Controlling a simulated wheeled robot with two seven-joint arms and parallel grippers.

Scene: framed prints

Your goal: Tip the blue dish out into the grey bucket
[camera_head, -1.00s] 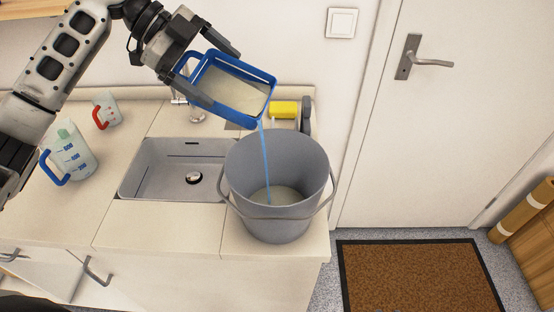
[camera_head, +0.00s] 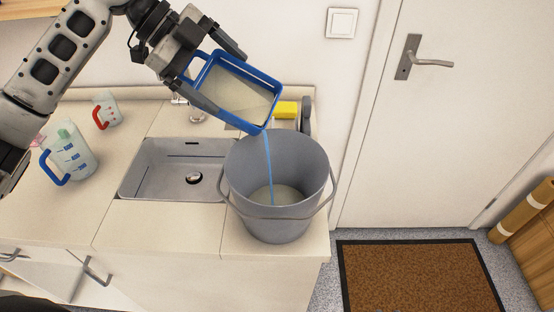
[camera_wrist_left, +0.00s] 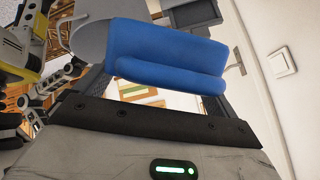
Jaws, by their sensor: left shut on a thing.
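The blue dish (camera_head: 238,90) is tilted above the grey bucket, its lower corner over the bucket's far rim. A thin blue stream of liquid (camera_head: 268,165) runs from that corner into the bucket. The grey bucket (camera_head: 262,220) stands upright on the counter, right of the sink, with some pale liquid at its bottom. My left gripper (camera_head: 212,76) is shut on the dish at its upper left end. In the left wrist view the dish's blue handle (camera_wrist_left: 165,50) lies across the jaws.
A sink (camera_head: 175,168) lies left of the bucket. A blue-handled jug (camera_head: 70,155) and a red-handled jug (camera_head: 107,110) stand at the left. A yellow sponge (camera_head: 286,109) sits behind the bucket. The counter (camera_head: 175,225) in front is clear.

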